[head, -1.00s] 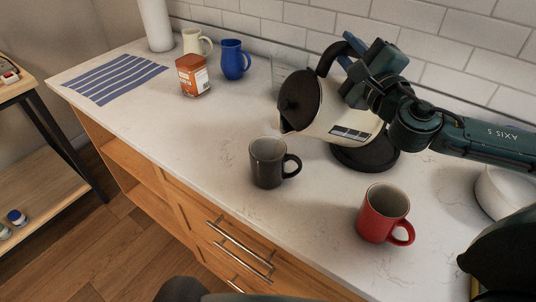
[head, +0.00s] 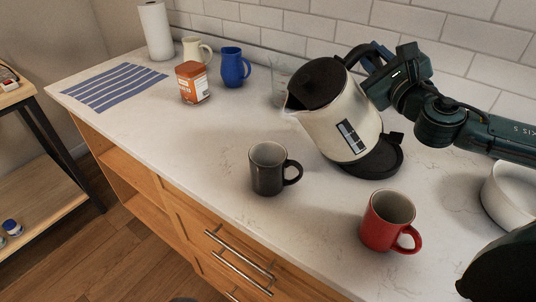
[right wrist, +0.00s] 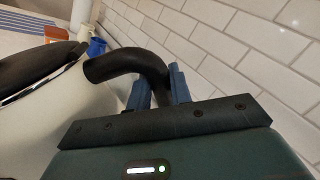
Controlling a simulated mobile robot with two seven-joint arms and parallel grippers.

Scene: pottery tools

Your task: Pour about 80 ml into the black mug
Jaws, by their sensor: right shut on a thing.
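The black mug (head: 264,178) stands upright on the counter, its handle to the right; no liquid shows in it. The cream kettle (head: 338,122) with a black lid is tilted to the left, its spout above and behind the mug, apart from it. No stream shows at the spout. My right gripper (head: 371,56) is shut on the kettle's black handle; in the right wrist view the handle (right wrist: 148,66) passes between the blue fingers. The black kettle base (head: 378,162) lies below the kettle; I cannot tell whether they touch. My left gripper is not in view.
A red mug (head: 384,222) stands at front right, a white bowl (head: 508,198) at the right edge. Behind are a glass beaker (head: 279,75), blue mug (head: 233,68), orange tin (head: 191,84), cream mug (head: 192,48), paper roll (head: 155,30) and striped cloth (head: 112,88). Counter left of the black mug is clear.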

